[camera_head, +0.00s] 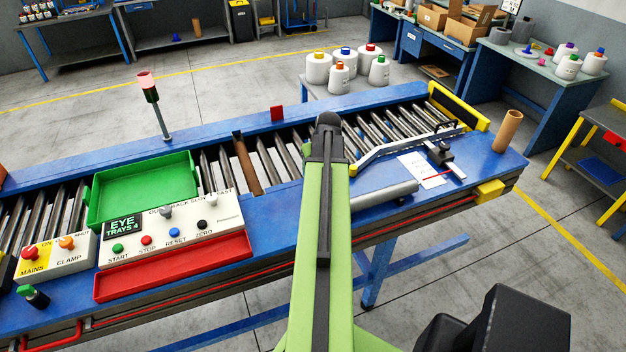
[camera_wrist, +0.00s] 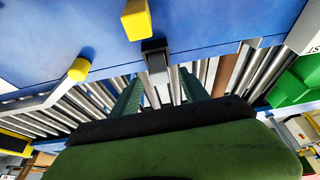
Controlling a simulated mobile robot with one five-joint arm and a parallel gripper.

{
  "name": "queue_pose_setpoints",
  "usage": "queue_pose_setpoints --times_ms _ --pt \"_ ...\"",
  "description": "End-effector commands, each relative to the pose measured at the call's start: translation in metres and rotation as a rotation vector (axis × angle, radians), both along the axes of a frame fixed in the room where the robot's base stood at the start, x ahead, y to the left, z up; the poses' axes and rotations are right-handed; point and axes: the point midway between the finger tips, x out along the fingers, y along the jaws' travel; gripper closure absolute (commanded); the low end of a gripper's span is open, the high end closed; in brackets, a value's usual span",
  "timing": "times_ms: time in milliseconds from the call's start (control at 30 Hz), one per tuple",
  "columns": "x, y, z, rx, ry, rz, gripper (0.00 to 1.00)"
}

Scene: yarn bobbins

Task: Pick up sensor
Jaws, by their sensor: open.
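In the wrist view, my gripper (camera_wrist: 160,86) is open, its two dark green fingers apart above the rollers. A small black and grey block (camera_wrist: 156,62) shows between and beyond the fingertips, beside a yellow block (camera_wrist: 137,18) on the blue rail; it may be the sensor, but I cannot tell for sure. In the head view, my green arm hides that spot and my fingers. A small black and grey device (camera_head: 439,154) stands on the blue rail right of my arm, with a red line beside it; it too could be the sensor.
A roller conveyor (camera_head: 290,160) with blue rails runs across. A green tray (camera_head: 145,190), a white button panel (camera_head: 170,230) and a red tray (camera_head: 172,266) lie left of my arm. A grey cylinder (camera_head: 383,194) and brown tube (camera_head: 507,131) are on the right.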

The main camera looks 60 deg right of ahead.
Motion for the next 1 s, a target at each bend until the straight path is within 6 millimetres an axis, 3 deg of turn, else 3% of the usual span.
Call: queue_pose_setpoints --times_ms 33,200,467,833,1000 --pt "0.003 -0.004 -0.016 0.000 0.000 0.000 0.47" --pt "0.011 -0.010 -0.040 0.000 0.000 0.001 0.47" --pt "0.013 -0.010 -0.038 0.000 0.000 0.001 0.49" --pt "0.013 -0.010 -0.038 0.000 0.000 0.002 0.97" --pt "0.013 -0.010 -0.038 0.000 0.000 0.002 1.00"
